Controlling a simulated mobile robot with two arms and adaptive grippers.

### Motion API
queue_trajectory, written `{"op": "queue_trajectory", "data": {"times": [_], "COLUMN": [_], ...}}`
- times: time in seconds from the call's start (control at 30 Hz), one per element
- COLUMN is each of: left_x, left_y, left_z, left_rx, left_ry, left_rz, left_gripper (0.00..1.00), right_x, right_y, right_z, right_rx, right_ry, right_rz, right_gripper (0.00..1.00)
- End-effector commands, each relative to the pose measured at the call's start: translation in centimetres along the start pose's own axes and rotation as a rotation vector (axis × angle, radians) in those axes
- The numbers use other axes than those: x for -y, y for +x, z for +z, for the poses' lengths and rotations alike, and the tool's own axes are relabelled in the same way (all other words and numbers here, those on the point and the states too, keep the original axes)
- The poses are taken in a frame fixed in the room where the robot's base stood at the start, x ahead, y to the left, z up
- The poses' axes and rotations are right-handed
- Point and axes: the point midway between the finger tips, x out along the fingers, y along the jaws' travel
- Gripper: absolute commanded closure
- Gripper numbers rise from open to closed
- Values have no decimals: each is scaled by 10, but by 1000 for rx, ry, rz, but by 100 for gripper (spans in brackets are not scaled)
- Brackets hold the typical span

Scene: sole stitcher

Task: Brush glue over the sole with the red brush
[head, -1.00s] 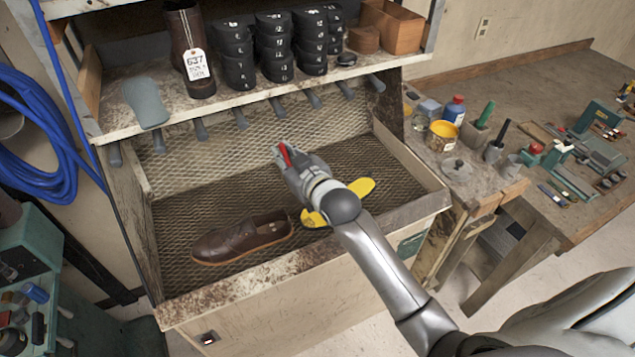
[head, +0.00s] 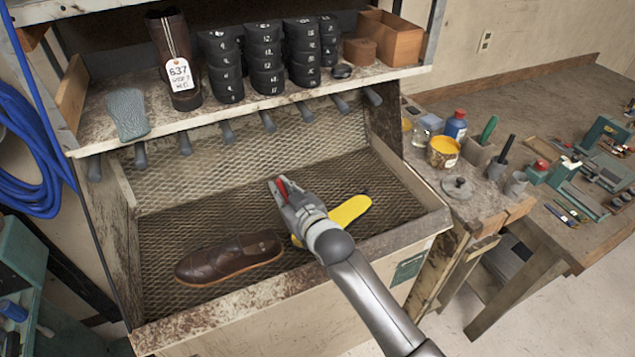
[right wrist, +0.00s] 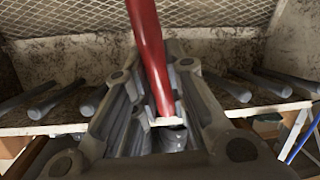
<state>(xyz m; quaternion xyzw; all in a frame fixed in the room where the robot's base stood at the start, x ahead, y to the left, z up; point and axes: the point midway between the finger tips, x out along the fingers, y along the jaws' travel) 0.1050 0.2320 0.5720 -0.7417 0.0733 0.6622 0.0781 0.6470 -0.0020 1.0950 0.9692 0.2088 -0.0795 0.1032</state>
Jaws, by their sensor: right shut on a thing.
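The yellow sole (head: 349,210) lies on the mesh floor of the bench bay, right of the brown shoe (head: 228,258). My right gripper (head: 285,196) is shut on the red brush (head: 281,187), above the mesh just left of the sole. My right gripper and wrist hide the sole's middle; a bit of its near end shows at their left. In the right wrist view the red brush (right wrist: 150,50) stands between the fingers, with a pale band at its lower end. I cannot make out its bristles. The glue pot (head: 443,151), yellow inside, stands on the side bench. My left gripper is not in view.
A shelf (head: 240,112) above the bay carries a tagged boot and stacked black forms, with several grey handles under its edge. The bay's front lip (head: 200,325) and side walls bound the mesh. A blue bottle (head: 455,124) stands beside the glue pot.

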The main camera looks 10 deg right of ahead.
Motion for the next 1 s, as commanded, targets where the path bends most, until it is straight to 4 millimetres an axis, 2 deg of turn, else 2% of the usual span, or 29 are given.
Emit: {"op": "queue_trajectory", "data": {"times": [0.03, 0.17, 0.4, 0.5, 0.7, 0.9, 1.0], "left_x": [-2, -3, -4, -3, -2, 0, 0], "left_y": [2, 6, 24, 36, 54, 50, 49], "left_z": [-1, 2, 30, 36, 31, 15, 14], "left_rx": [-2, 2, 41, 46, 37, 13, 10], "left_ry": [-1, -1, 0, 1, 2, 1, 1], "left_rz": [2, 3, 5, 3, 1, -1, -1], "left_gripper": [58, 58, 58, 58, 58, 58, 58], "right_x": [8, 15, 18, 20, 23, 19, 19], "right_y": [3, 6, 10, 12, 15, 16, 16], "right_z": [0, 3, 24, 36, 53, 54, 54], "right_rx": [-5, -7, -6, -6, -6, -7, -7], "right_ry": [-4, -8, -8, -8, -8, -8, -8], "right_rz": [-11, -21, -20, -20, -20, -19, -19], "right_gripper": [100, 100, 100, 100, 100, 100, 100]}}
